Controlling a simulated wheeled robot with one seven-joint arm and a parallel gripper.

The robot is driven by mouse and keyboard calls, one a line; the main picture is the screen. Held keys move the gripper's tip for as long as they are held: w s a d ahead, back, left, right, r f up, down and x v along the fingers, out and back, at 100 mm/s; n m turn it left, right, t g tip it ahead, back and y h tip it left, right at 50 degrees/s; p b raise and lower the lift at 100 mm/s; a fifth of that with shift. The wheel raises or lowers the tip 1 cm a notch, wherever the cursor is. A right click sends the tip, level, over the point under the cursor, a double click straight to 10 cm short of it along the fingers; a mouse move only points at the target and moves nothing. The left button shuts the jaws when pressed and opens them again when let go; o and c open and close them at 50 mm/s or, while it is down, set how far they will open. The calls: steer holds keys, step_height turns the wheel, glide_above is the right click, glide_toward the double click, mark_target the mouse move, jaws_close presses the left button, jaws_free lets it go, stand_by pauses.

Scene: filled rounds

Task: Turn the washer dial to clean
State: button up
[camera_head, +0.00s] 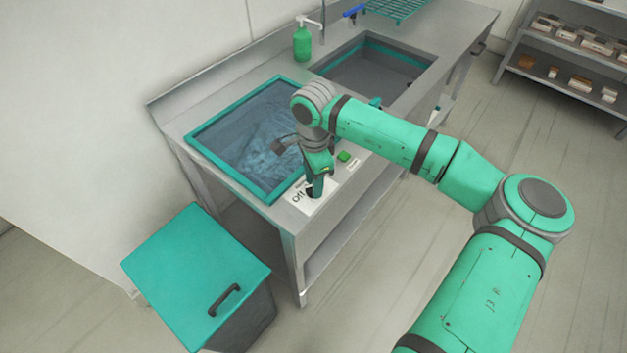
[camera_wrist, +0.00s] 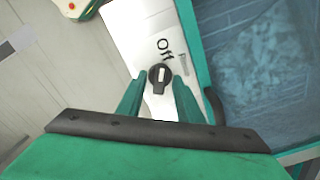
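The washer dial (camera_wrist: 160,77) is a small dark round knob with a pale mark, on a white label plate (camera_wrist: 132,28) beside the printed word "Off". In the wrist view it sits between the tips of my gripper (camera_wrist: 159,88). The green fingers are apart, one on each side, with gaps to the knob; I cannot tell how far above the panel they are. In the head view my gripper (camera_head: 317,188) points down over the label plate (camera_head: 301,203) and hides most of the dial. The washer basin (camera_head: 250,135) has a teal rim and bluish water-like contents.
A sink (camera_head: 375,73) and a green soap bottle (camera_head: 302,42) are farther back. A teal-lidded bin (camera_head: 190,262) stands at lower left. A shelf (camera_head: 570,75) stands at the far right.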

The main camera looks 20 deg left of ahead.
jaws_close()
steer(key=shift+m, duration=0.3)
steer(key=m, duration=1)
steer(key=shift+m, duration=0.4)
steer(key=m, duration=1.2)
steer(key=shift+r+m, duration=0.1)
steer(key=shift+m, duration=0.2)
